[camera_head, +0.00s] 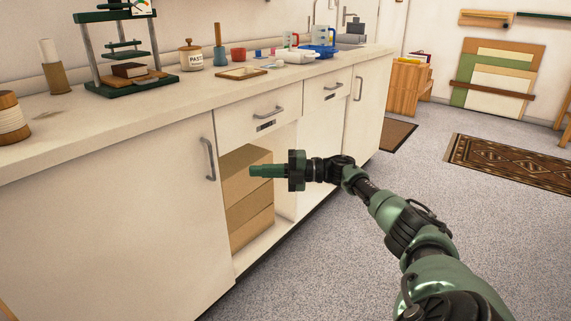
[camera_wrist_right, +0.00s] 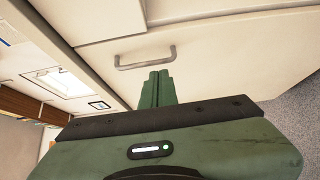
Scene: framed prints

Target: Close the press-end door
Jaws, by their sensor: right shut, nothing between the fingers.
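The press-end door (camera_head: 110,222) is the large pale cabinet panel on the left, below the green press (camera_head: 125,50). Its grey handle (camera_head: 208,158) is upright near the door's right edge. I cannot tell for sure how far the door stands out from the cabinet front. My right gripper (camera_head: 251,170) is shut and empty, its fingers pointing left, in front of the open compartment right of the door. In the right wrist view the shut fingertips (camera_wrist_right: 158,78) show just below a handle (camera_wrist_right: 146,57) on a pale panel; contact is not clear. My left gripper is not in view.
Stacked cardboard boxes (camera_head: 250,200) fill the open compartment. A drawer (camera_head: 255,118) with a handle is above it. The counter (camera_head: 110,118) holds a paste jar (camera_head: 191,55), a wooden tray (camera_head: 241,73) and other items. The grey floor (camera_head: 330,255) in front is clear.

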